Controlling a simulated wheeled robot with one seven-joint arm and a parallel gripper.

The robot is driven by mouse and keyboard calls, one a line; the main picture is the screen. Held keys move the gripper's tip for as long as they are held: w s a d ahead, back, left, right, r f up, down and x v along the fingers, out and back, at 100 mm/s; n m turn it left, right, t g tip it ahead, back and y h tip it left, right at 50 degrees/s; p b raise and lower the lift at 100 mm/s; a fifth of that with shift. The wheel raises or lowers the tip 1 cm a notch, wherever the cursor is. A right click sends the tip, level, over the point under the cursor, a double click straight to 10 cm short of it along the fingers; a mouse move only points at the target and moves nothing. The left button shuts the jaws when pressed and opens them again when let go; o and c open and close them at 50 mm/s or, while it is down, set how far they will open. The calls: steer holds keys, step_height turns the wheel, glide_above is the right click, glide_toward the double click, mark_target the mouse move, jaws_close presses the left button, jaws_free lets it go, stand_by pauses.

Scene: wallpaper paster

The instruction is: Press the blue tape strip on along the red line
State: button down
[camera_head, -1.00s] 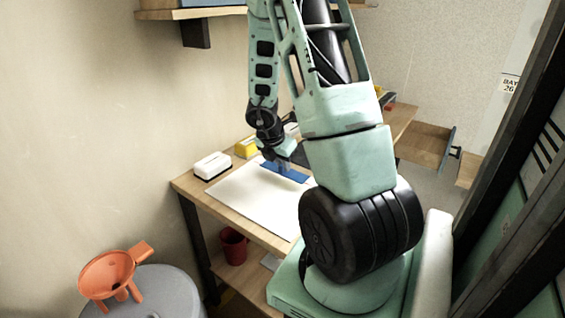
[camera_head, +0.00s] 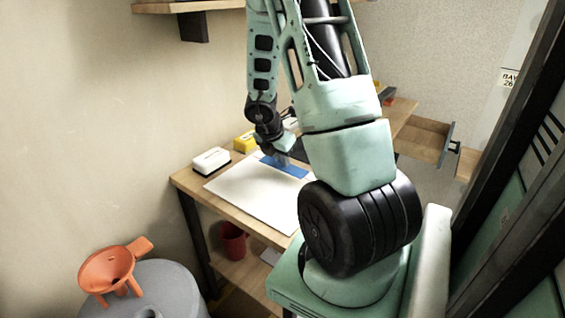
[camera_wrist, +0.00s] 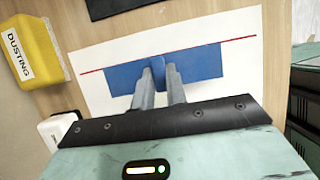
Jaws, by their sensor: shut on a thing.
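The blue tape strip (camera_wrist: 205,62) lies across the white sheet (camera_wrist: 230,88) in the wrist view, and it also shows in the head view (camera_head: 295,170). The thin red line (camera_wrist: 240,40) shows beyond both ends of the strip. The strip's far edge appears to run along this line. My gripper (camera_wrist: 160,72) is shut on an upright blue tab at the strip's middle. The fingers hide part of the strip's near side. I cannot tell whether the strip is touching the sheet or just above it.
The sheet lies on a wooden table (camera_head: 190,183). A yellow block marked DUSTING (camera_wrist: 28,50) and a white block (camera_head: 211,161) stand at its left. An orange funnel (camera_head: 108,268) sits on a grey drum (camera_head: 165,290). A red cup (camera_head: 232,240) stands below the table.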

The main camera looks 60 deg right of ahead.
steer(key=shift+f+b, duration=1.3)
steer(key=shift+f, duration=0.2)
stand_by(0.4)
steer(key=c, duration=1.3)
jaws_free()
steer(key=shift+c, duration=0.2)
steer(key=s+p+v, duration=0.1)
steer(key=p+v, duration=0.5)
steer(key=v, duration=1.1)
steer(key=shift+w+r, duration=0.25)
steer(key=shift+w, duration=0.2)
